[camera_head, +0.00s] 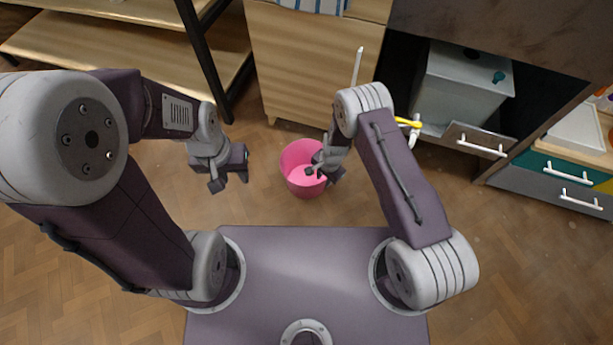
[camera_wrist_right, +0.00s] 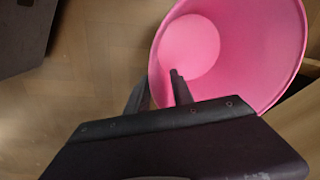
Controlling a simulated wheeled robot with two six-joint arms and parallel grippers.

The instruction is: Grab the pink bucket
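The pink bucket (camera_head: 299,183) stands upright on the wooden floor, in front of the wooden cabinet. It looks empty, and its open inside fills the upper right of the right wrist view (camera_wrist_right: 245,50). My right gripper (camera_head: 323,172) is at the bucket's right side in the head view. In the right wrist view its fingers (camera_wrist_right: 158,92) straddle the rim, one inside the bucket and one outside. A gap shows between them, so it is open. My left gripper (camera_head: 230,182) is open and empty, left of the bucket and apart from it.
A wooden cabinet (camera_head: 300,60) stands behind the bucket. At the right are a grey bin (camera_head: 462,85) and drawers with white handles (camera_head: 482,147). A wooden shelf (camera_head: 110,45) with dark posts is at the upper left. Floor around the bucket is clear.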

